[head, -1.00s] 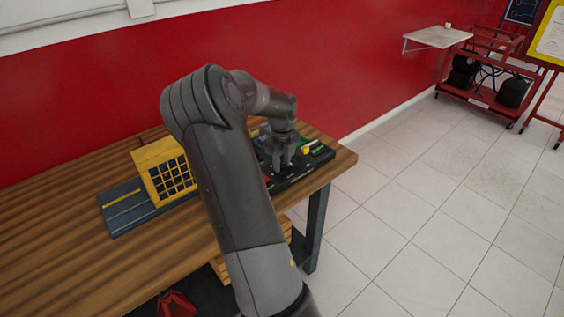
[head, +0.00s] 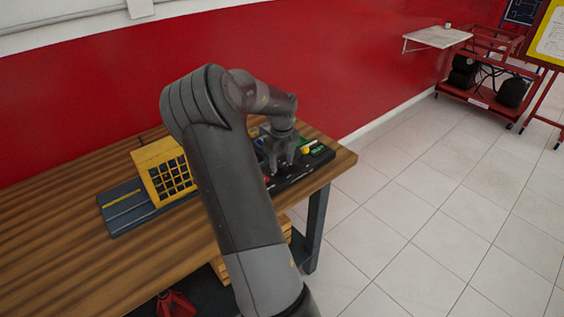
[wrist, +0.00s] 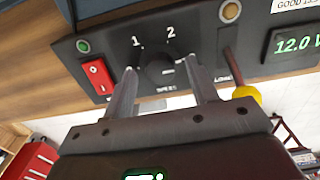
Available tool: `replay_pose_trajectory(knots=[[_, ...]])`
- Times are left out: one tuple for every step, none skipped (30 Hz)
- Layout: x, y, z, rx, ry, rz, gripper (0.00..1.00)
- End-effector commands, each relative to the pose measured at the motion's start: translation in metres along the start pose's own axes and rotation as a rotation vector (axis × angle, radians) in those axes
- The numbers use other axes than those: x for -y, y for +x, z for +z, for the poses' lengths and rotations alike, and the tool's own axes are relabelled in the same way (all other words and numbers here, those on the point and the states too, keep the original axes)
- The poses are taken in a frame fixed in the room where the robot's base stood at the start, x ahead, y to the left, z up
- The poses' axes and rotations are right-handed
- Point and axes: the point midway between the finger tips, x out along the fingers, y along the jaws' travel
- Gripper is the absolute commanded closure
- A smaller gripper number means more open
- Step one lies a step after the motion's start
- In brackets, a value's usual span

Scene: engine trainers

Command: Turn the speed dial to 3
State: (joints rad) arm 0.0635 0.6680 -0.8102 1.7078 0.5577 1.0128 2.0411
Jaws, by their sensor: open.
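The speed dial (wrist: 158,72) is a dark round knob on a black control panel (wrist: 212,38), in the middle of the wrist view. The labels 1 and 2 show above it, and a small white mark shows on its right side. The 3 label is not visible. My gripper (wrist: 162,66) is open, with one finger on each side of the dial. I cannot tell whether the fingers touch it. In the head view my gripper (head: 279,166) points down over the panel board, and the dial is hidden.
A red rocker switch (wrist: 97,75) and a green button (wrist: 83,46) lie left of the dial. A yellow-handled lever (wrist: 246,95) and a green voltage display (wrist: 295,43) lie right. A yellow cage box (head: 160,168) stands on the wooden bench (head: 60,235).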

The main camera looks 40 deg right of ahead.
Motion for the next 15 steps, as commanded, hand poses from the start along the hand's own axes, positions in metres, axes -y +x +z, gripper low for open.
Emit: replay_pose_trajectory(knots=[[0.000, -0.007, 0.001, 0.003, -0.001, -0.001, 0.47], [0.000, -0.012, 0.001, 0.004, -0.001, -0.002, 0.47], [0.000, -0.019, 0.001, 0.004, -0.002, -0.002, 0.47], [0.000, -0.025, 0.001, 0.004, -0.003, -0.002, 0.47], [0.000, -0.031, 0.001, 0.004, -0.003, -0.002, 0.47], [0.000, -0.040, 0.001, 0.005, -0.002, -0.003, 0.47], [0.000, -0.046, 0.001, 0.005, -0.002, -0.003, 0.47], [0.000, -0.053, 0.001, 0.005, -0.001, -0.004, 0.47], [0.000, -0.060, 0.001, 0.004, -0.002, -0.002, 0.47], [0.000, -0.066, 0.001, 0.004, -0.002, -0.002, 0.47], [0.000, -0.072, 0.001, 0.004, -0.002, -0.003, 0.47], [0.000, -0.079, 0.001, 0.004, -0.002, -0.002, 0.47], [0.000, -0.083, 0.000, 0.004, -0.001, -0.003, 0.47], [0.000, -0.087, 0.000, 0.003, -0.001, -0.003, 0.47], [0.000, -0.091, 0.000, 0.002, 0.000, -0.002, 0.47]])
